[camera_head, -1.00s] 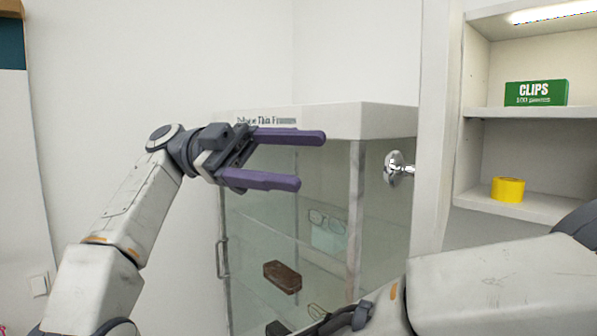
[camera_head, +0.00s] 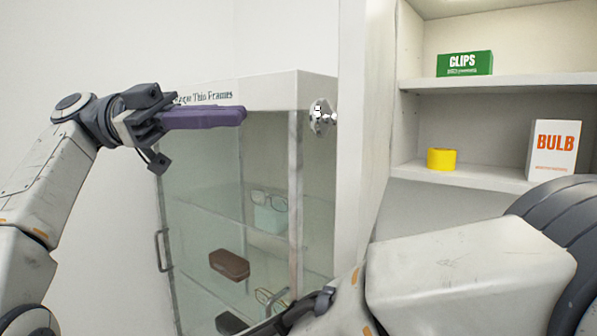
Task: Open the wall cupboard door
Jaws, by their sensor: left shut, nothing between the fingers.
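The wall cupboard (camera_head: 480,82) is at the right, its shelves in plain sight. Its white door (camera_head: 362,110) stands open at the cupboard's left side, seen nearly edge-on. A chrome knob (camera_head: 320,117) sticks out to the left from the door's outer face. My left gripper (camera_head: 244,115) has purple fingers closed together and empty. It points right, left of the knob in the picture and apart from it. My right gripper (camera_head: 308,308) is a dark shape low in the middle; its fingers are not clear.
A glass display case (camera_head: 225,190) with a white top stands behind the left gripper, holding spectacles and a brown case (camera_head: 229,265). The cupboard shelves hold a green CLIPS box (camera_head: 464,63), yellow tape (camera_head: 441,159) and a BULB box (camera_head: 553,149). My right arm crosses the lower right.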

